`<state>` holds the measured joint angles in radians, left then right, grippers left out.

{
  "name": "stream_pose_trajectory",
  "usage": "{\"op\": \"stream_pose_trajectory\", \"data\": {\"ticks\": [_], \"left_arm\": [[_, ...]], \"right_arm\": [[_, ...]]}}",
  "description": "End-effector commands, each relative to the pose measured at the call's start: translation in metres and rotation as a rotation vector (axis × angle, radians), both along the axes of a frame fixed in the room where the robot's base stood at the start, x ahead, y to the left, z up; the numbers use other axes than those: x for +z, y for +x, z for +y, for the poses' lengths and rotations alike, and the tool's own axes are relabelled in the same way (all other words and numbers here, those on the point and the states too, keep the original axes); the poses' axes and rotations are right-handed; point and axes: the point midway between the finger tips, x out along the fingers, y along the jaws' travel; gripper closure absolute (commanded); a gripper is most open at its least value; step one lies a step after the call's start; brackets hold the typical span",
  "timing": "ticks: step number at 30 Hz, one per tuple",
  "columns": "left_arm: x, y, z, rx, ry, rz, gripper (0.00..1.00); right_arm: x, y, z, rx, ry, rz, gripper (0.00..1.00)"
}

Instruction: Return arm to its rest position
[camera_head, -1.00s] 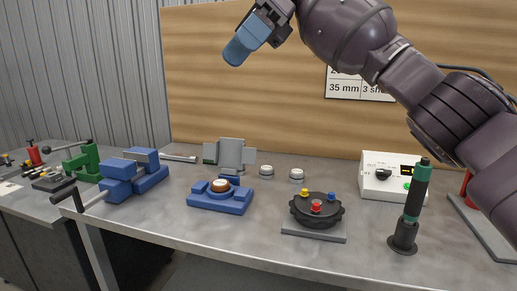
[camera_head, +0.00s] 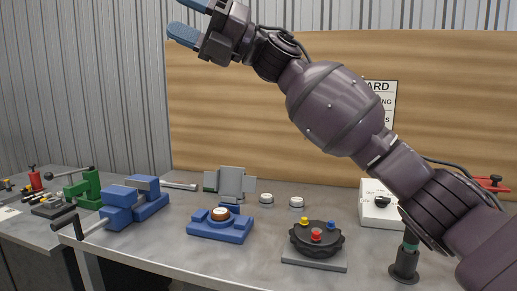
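My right arm comes in from the right and reaches up across the picture. Its gripper (camera_head: 188,18) is at the top left, high above the bench and in front of the wooden back panel's upper left edge. Its two blue fingertips are apart with nothing seen between them, though the upper one is partly cut off by the picture's top edge. My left gripper is not in view.
On the grey bench (camera_head: 265,250) stand a blue vise (camera_head: 135,205), a blue fixture (camera_head: 220,228), a black round fixture with coloured knobs (camera_head: 316,240), a white box (camera_head: 375,210) and a dark upright tool (camera_head: 405,265). My forearm partly covers the last two.

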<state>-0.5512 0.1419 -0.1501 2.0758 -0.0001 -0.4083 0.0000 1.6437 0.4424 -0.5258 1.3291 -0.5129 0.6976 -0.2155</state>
Motion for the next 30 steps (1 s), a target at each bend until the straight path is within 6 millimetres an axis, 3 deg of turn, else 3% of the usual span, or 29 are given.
{"op": "stream_pose_trajectory", "data": {"ticks": [8,15,23,30], "left_arm": [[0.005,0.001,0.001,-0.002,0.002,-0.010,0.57],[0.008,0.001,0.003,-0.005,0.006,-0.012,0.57],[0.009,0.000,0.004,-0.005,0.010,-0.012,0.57],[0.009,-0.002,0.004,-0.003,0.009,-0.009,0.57]], "right_arm": [[-0.070,0.048,-0.043,-0.078,0.246,0.499,0.42],[-0.154,0.081,-0.089,-0.153,0.404,0.878,0.42],[-0.260,0.093,-0.143,-0.244,0.549,1.241,0.42],[-0.363,0.080,-0.192,-0.334,0.668,1.534,0.42]]}}
